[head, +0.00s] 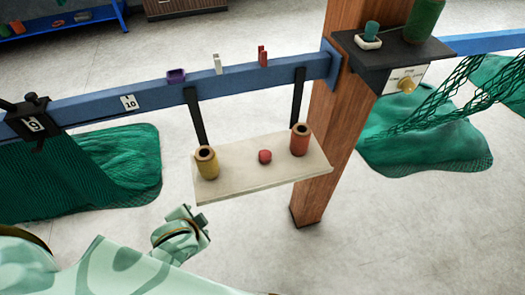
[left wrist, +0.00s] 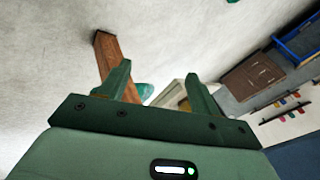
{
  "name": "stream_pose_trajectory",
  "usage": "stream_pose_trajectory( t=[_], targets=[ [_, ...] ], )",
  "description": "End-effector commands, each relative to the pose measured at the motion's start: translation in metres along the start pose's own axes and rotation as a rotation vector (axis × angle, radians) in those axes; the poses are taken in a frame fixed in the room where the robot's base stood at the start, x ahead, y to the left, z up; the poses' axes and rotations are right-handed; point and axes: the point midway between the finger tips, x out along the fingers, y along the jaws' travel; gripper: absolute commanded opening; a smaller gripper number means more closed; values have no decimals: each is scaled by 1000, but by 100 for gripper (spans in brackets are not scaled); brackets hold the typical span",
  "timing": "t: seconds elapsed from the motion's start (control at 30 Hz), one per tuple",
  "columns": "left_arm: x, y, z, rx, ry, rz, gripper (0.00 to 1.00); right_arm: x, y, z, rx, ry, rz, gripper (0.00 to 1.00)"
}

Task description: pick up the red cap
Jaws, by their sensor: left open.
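The red cap (head: 265,156) is a small round red piece lying on a pale hanging shelf (head: 235,182). It sits between a yellow spool (head: 206,163) on the left and an orange-red spool (head: 299,140) on the right, apart from both. My left gripper (head: 194,216) is in front of and below the shelf's left end in the picture, apart from the cap. In the left wrist view its two fingers (left wrist: 157,72) are spread with nothing seen held between them. I cannot make out the cap in that view. My right gripper is not in view.
A blue rail (head: 240,81) runs behind and above the shelf, holding it by two black straps. A wooden post (head: 335,120) stands at the shelf's right end. Green nets (head: 130,165) lie at both sides.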

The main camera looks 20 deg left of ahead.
Motion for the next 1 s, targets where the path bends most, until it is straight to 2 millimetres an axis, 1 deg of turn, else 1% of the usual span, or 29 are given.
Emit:
stream_pose_trajectory(
  t=[0.03,0.13,0.17,0.2,0.4,0.5,0.7,0.87,0.97,1.0],
  targets=[
    [-19,-16,-8,-1,14,-26,63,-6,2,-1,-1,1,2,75],
    [-55,-44,-24,-17,56,-78,63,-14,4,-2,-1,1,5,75],
    [-67,-53,-33,-37,91,-93,63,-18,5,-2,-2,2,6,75],
    [-74,-57,-48,-84,161,-95,63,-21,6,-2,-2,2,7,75],
    [-55,-40,-86,-256,383,-28,63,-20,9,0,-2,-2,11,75],
    [-46,-31,-102,-344,481,13,63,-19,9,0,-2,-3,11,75],
    [-34,-18,-125,-515,656,95,63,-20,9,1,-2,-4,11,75],
    [-26,-15,-136,-597,735,132,63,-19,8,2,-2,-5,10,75],
    [-14,-17,-148,-607,747,135,63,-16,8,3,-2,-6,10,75],
    [-8,-18,-155,-607,747,135,63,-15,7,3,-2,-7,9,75]
  ],
)
